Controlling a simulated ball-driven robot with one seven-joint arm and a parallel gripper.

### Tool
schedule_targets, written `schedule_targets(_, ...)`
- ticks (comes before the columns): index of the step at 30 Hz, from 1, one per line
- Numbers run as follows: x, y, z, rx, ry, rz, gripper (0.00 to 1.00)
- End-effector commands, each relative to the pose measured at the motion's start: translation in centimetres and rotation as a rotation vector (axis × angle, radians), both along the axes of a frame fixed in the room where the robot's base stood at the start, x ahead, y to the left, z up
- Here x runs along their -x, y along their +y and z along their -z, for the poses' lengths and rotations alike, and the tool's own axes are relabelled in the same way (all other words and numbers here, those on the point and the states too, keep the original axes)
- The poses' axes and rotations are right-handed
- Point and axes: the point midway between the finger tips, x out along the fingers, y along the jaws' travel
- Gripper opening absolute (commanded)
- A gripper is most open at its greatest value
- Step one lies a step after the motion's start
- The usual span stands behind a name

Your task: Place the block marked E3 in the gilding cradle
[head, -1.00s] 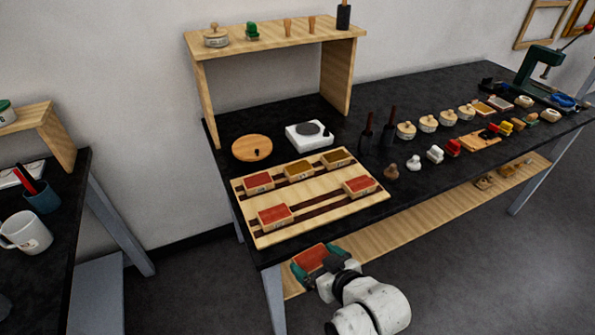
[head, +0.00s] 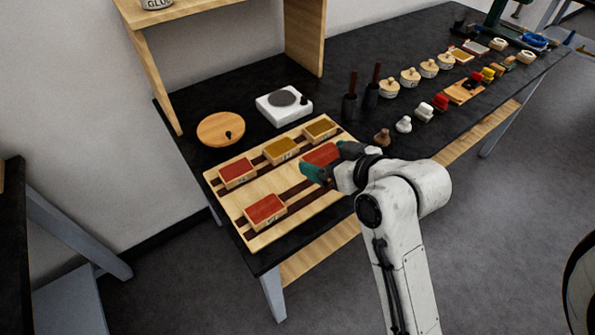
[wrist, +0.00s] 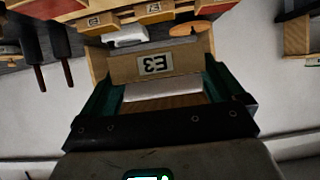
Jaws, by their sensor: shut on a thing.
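My gripper (head: 325,165) is shut on a red-topped wooden block (head: 320,153) and holds it over the right part of a pale wooden board (head: 240,215) with dark strips. In the wrist view, the block (wrist: 125,68) sits between the teal fingers of my gripper (wrist: 160,88), and its label reads E3, upside down. Whether the block touches the board is unclear. No part of the scene is clearly marked as the gilding cradle. My gripper and arm cover the board's right end.
Red-topped blocks (head: 237,172) (head: 265,210) and ochre-topped blocks (head: 281,150) (head: 319,130) sit on the board. Behind are a round wooden disc (head: 221,129) and a white device (head: 284,105). Brushes, stamps and jars stand to the right. A wooden shelf (head: 305,40) rises behind.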

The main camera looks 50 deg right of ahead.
Motion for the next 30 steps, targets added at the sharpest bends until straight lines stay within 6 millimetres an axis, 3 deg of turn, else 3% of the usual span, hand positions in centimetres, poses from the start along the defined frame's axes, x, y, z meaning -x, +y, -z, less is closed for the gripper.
schedule_targets(9,-5.4,-1.6,2.3,0.0,0.003,0.002,0.64)
schedule_targets(15,-8.0,-2.4,6.0,0.0,0.004,0.002,0.64)
schedule_targets(25,-10.0,-2.9,8.6,0.0,0.002,0.002,0.64)
schedule_targets(30,-9.8,-2.9,10.8,-0.001,0.004,0.004,0.64)
